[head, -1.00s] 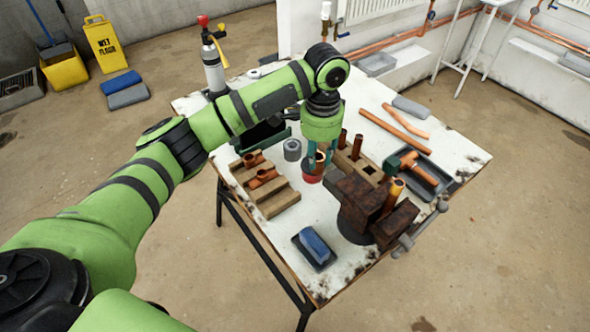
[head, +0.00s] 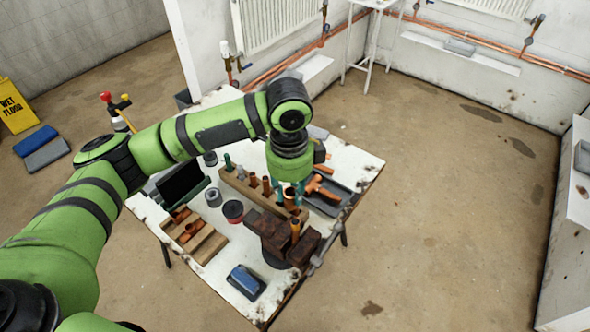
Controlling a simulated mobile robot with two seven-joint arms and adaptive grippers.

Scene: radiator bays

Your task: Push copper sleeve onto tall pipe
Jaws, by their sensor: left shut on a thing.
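My left gripper (head: 291,188) reaches over the table with teal fingers pointing down. It is shut on a short copper piece, which looks like the copper sleeve (head: 290,198); the fingers partly hide it. An upright copper pipe (head: 295,230) stands in the rusty brown vise (head: 272,235), just below and in front of the gripper in the picture. It looks like the tall pipe. The sleeve is apart from it, toward the back. Shorter upright copper pipes (head: 266,186) stand in a wooden block (head: 240,184) left of the gripper. My right gripper is not in view.
A red-rimmed pot (head: 233,210) and a grey ring (head: 213,197) sit left of the vise. A wooden rack (head: 205,245) holds copper fittings. A dark tray (head: 335,197) with copper fittings is at the right. A blue brush (head: 245,279) lies at the front.

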